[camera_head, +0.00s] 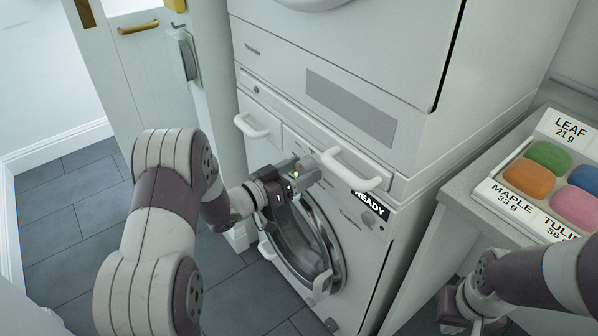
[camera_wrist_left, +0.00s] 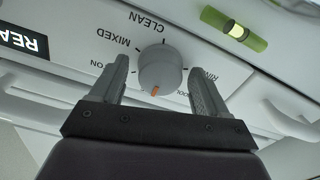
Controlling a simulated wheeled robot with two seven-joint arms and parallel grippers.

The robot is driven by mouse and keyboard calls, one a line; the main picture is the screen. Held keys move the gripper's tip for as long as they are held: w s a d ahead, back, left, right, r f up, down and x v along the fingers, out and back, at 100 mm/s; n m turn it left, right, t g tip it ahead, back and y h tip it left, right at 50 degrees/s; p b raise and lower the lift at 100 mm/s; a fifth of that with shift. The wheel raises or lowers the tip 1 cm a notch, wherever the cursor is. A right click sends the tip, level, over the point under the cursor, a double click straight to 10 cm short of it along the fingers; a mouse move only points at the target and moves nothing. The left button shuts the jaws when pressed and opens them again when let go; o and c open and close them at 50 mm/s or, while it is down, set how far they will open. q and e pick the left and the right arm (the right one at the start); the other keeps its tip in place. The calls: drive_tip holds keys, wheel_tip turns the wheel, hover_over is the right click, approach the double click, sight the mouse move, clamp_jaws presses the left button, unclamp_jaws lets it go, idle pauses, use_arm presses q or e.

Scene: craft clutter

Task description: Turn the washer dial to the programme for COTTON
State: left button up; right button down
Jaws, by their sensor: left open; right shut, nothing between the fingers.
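The washer (camera_head: 350,262) has a round grey dial (camera_wrist_left: 160,70) on its panel. The dial's orange mark points toward the bottom of the left wrist view, slightly left. Around it I read CLEAN, MIXED, a label ending in "ON" (camera_wrist_left: 97,67) partly hidden by a finger, one starting "RIN", and one ending in "OOL". My left gripper (camera_head: 305,168) is open, with one finger on each side of the dial; gaps show between fingers and dial in the left wrist view (camera_wrist_left: 158,80). My right gripper (camera_head: 455,312) is shut and empty, low at the right, away from the washer.
A READY display (camera_head: 370,208) is on the panel. White bar handles (camera_head: 355,170) (camera_head: 255,127) stick out near my left gripper. A second appliance (camera_head: 340,50) is stacked above. A counter at right holds a tray (camera_head: 497,192) of coloured lumps labelled LEAF, MAPLE and TULIP. Floor is clear at left.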

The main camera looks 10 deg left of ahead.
use_arm(q)
drive_tip(key=shift+c, duration=0.2)
drive_tip(key=c, duration=1)
drive_tip(key=shift+m, duration=0.4)
drive_tip(key=m+b, duration=0.2)
drive_tip(key=m, duration=0.2)
drive_tip(key=shift+f+m, duration=0.15)
drive_tip(key=shift+m, duration=0.25)
drive_tip(key=shift+m+b, duration=1.7)
drive_tip(key=shift+m, duration=0.9)
